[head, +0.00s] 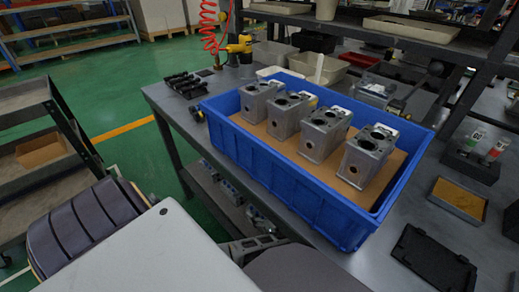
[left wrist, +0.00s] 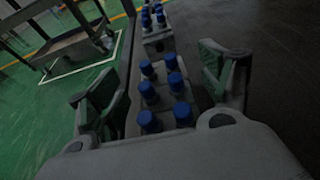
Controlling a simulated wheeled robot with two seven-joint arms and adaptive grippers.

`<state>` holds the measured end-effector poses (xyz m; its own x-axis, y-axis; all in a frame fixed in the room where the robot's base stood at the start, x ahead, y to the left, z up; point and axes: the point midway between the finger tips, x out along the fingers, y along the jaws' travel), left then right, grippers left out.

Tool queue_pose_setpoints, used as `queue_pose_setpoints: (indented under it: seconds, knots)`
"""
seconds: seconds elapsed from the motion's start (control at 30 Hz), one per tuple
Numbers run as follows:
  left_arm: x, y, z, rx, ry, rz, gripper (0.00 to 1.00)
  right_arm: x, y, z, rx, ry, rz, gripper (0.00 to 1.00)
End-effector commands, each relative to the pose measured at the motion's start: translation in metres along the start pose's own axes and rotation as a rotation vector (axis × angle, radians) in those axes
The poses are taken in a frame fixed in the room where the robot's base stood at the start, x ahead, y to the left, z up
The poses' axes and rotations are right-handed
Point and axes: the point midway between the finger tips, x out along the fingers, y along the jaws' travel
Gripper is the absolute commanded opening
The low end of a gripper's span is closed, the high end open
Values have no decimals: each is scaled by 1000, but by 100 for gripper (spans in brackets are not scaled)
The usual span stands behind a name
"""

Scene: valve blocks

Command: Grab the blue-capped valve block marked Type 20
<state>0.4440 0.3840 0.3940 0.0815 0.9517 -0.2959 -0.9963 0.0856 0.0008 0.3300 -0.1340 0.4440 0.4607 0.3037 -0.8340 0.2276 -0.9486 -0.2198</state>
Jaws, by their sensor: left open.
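In the left wrist view, a grey valve block (left wrist: 160,122) with several blue caps stands in line with my left gripper (left wrist: 158,92). The green-padded fingers are spread on either side of the block, open and apart from it. Another grey block (left wrist: 158,43) with blue caps stands behind it in the same row. No Type marking can be read. In the head view, part of my left gripper (head: 256,243) shows low beside the table, below the blue bin; its fingertips are hard to make out. My right gripper is not in view.
A blue bin (head: 290,171) with several grey blocks (head: 370,155) stands on the grey table (head: 345,262). Several small parts (head: 228,187) sit on a shelf under the table edge. A black tray (head: 433,260) lies at right.

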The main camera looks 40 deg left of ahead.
Motion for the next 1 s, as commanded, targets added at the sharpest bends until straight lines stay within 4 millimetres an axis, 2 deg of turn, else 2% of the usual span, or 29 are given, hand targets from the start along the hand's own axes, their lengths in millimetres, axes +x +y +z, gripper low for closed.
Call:
queue_pose_setpoints:
  seconds: [0.07, 0.63, 1.0]
  knots:
    - [0, 0, 0, 0, 0, 0, 73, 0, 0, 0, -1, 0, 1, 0]
    - [0, 0, 0, 0, 0, 0, 0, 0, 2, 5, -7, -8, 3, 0]
    - [0, -2, 2, -5, -3, -1, 0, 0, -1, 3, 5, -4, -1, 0]
